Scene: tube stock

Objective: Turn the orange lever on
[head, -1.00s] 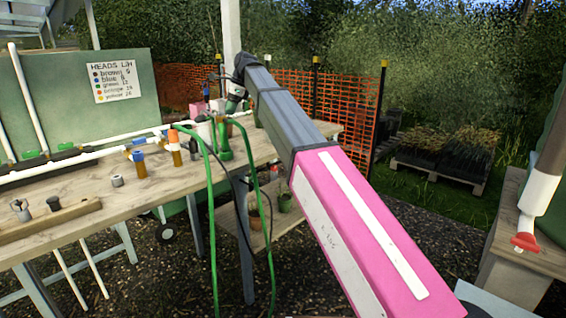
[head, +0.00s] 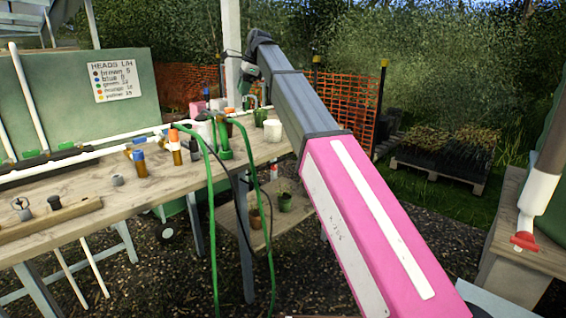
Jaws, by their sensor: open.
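No lever is clearly readable. An orange piece (head: 173,137) tops a brown tube standing on the wooden bench, by the white pipe. A smaller orange-red piece (head: 231,112) shows farther back among the pots. A red-orange fitting (head: 523,241) sits at the lower end of a white pipe at the right edge. I cannot tell which of these is the orange lever. My gripper (head: 243,94) is small and far off, at the end of my arm, above the far end of the bench. It is open with nothing visible in it, and its fingertips are hard to make out.
The bench (head: 110,215) carries white pipes, a white pot (head: 273,131), green fittings and small tubes. Green hoses (head: 211,230) hang over its front edge. A heads list (head: 117,82) is on the green board. A wooden stand (head: 515,262) is at the right.

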